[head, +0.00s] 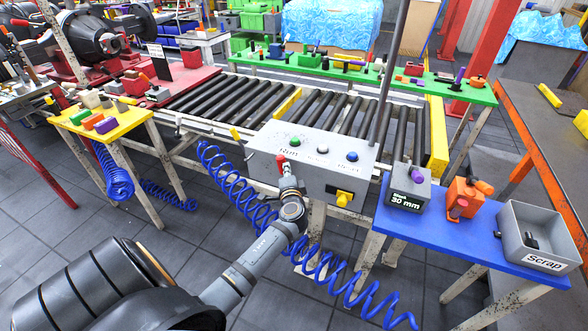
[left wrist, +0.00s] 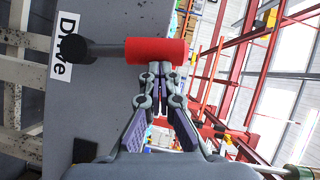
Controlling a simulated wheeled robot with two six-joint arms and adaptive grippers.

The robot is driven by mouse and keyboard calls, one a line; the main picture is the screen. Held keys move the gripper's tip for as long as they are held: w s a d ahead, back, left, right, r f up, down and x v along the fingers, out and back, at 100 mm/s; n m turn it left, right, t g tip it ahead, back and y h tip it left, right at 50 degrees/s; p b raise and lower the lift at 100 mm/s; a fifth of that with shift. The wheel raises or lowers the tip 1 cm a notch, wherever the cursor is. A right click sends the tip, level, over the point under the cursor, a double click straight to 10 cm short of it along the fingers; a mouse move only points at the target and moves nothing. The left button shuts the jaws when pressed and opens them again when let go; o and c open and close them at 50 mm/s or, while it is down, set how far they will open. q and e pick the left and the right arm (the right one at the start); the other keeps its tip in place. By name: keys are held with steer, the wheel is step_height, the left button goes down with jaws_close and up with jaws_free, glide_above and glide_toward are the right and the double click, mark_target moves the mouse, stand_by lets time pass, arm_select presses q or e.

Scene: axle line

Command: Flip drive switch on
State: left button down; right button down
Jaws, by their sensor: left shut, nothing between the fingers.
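The drive switch is a lever with a red grip (head: 281,160) on the left of the grey control box (head: 318,172). In the left wrist view its red grip (left wrist: 157,51) lies across the picture, on a dark stem that runs to a black pivot beside a white "Drive" label (left wrist: 63,48). My left gripper (head: 286,180) is just below the red grip in the head view. In the left wrist view the gripper (left wrist: 160,70) is shut and empty, its fingertips right at the grip's edge; I cannot tell whether they touch. My right gripper is not in view.
The box also carries green (head: 295,142), white (head: 322,149) and blue (head: 352,156) buttons and a yellow knob (head: 344,198). A blue coiled hose (head: 232,190) hangs close to my left arm. The blue table (head: 450,240) stands right, with a scrap bin (head: 541,236).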

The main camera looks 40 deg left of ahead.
arm_select(q)
steer(key=shift+s+a+n+h, duration=0.15)
steer(key=shift+a+n, duration=0.1)
steer(key=shift+a, duration=0.35)
steer(key=shift+s+a+n+h, duration=0.15)
steer(key=shift+a+n, duration=0.1)
steer(key=shift+a, duration=0.4)
steer(key=shift+r+p, duration=0.1)
steer(key=shift+p, duration=0.2)
